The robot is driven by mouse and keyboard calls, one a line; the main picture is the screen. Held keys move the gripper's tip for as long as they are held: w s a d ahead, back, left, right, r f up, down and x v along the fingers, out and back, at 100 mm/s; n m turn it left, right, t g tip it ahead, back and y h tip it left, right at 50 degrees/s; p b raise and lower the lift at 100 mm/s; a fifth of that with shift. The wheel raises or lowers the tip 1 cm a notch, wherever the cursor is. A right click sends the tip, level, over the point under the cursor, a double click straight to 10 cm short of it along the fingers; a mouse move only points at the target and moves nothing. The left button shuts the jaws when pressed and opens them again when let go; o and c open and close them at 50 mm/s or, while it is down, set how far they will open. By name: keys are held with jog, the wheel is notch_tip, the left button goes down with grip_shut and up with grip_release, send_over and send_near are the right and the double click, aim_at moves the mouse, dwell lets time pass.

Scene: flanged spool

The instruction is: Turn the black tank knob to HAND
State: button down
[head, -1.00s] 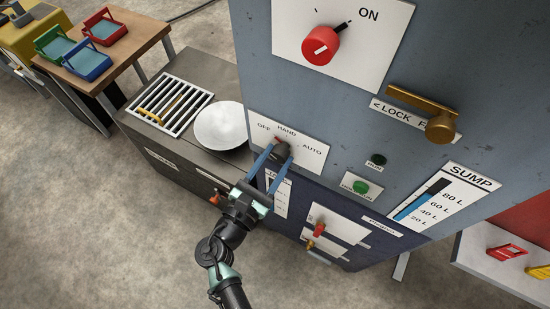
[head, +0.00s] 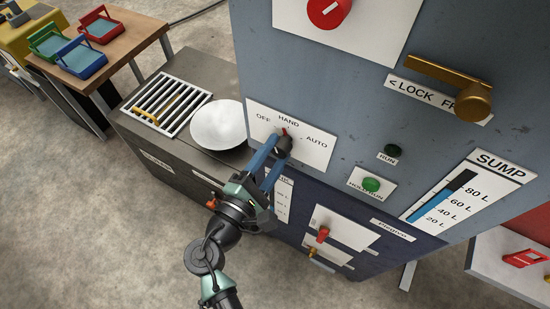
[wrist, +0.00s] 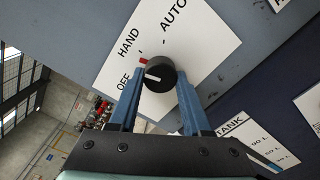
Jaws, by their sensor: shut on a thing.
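The black tank knob (wrist: 159,74) is on a white plate (wrist: 195,55) marked OFF, HAND and AUTO. In the head view the knob (head: 283,146) is partly hidden by my fingers. Its red mark (head: 285,131) points up toward the word HAND. In the wrist view the red mark (wrist: 143,61) lies on the HAND side, and a short white line shows on the knob's face. My gripper (head: 276,153) is shut on the knob, one blue finger on each side, as the wrist view (wrist: 159,88) also shows.
A brass lever (head: 450,85), a green button (head: 371,184) and a sump gauge (head: 465,195) are to the right on the panel. A red knob (head: 327,10) is above.

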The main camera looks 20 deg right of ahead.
jog(key=shift+m+b, duration=1.2)
jog(key=shift+m, duration=0.3)
jog(key=shift+c, duration=1.8)
grip_release()
jog(key=shift+a, duration=0.15)
jog(key=b+v, duration=0.1)
jog(key=v, duration=1.1)
jog(key=shift+s+a+b, duration=0.25)
jog(key=shift+s+b, duration=0.1)
jog(key=shift+r, duration=0.1)
